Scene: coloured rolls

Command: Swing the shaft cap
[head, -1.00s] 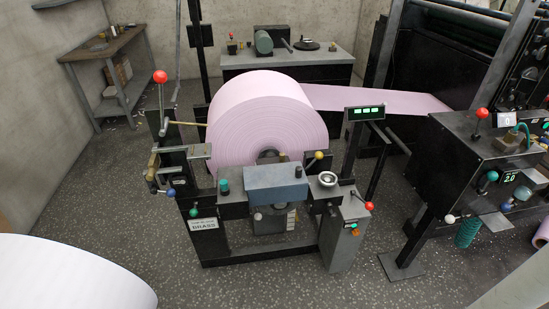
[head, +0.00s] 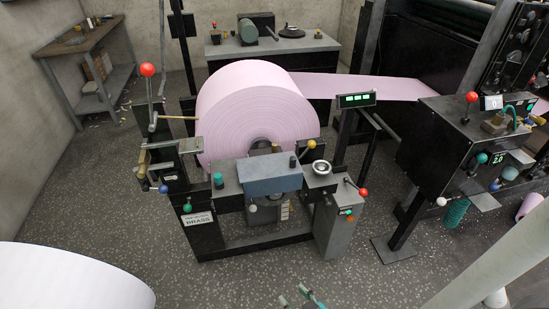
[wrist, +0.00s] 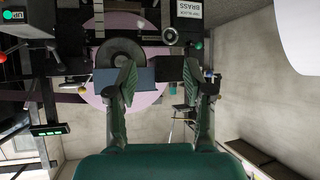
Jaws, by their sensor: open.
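A blue-grey block (head: 270,178), which looks like the shaft cap, lies across the front of the roll stand (head: 215,238), below the core of a big pink roll (head: 235,118). In the wrist view, which is upside down, the blue-grey block (wrist: 106,79) shows beside and behind one finger. My gripper (wrist: 161,74) is open, with nothing between its fingers. The fingers hide part of the stand, and I cannot tell the exact gap to the block. In the head view only greenish fingertips (head: 303,297) show at the bottom edge, well in front of the stand.
A yellow-knobbed lever (head: 311,146), a red-knobbed lever (head: 363,192) and a tall red-knobbed lever (head: 148,70) stick out around the stand. A white roll (head: 65,278) is at lower left. A black machine (head: 445,140) stands right. Speckled floor in front is clear.

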